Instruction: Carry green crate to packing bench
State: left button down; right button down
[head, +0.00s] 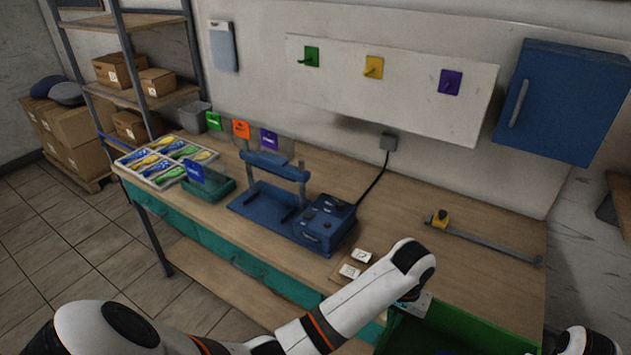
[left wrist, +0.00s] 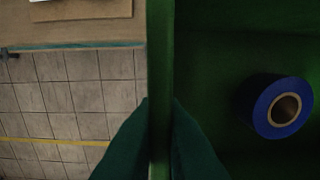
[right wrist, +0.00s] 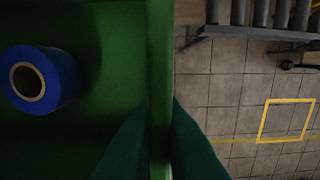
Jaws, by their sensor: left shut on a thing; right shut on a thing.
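The green crate (head: 455,335) is at the lower right of the head view, at the front edge of the bench (head: 475,285), and its lower part is cut off. My left gripper (left wrist: 160,130) is shut on one crate wall, with a dark finger on each side of it. My right gripper (right wrist: 160,130) is shut on the opposite wall in the same way. A blue roll (left wrist: 278,108) with a brown core lies inside the crate; it also shows in the right wrist view (right wrist: 40,80). In the head view the left gripper's fingers are mostly hidden.
A blue press (head: 300,215) stands mid-bench, with white cards (head: 350,271) in front. A rail with a yellow piece (head: 441,218) lies at the back right. Bare wood lies behind the crate.

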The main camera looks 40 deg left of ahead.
aim_at(475, 306)
jog(key=i, duration=0.9)
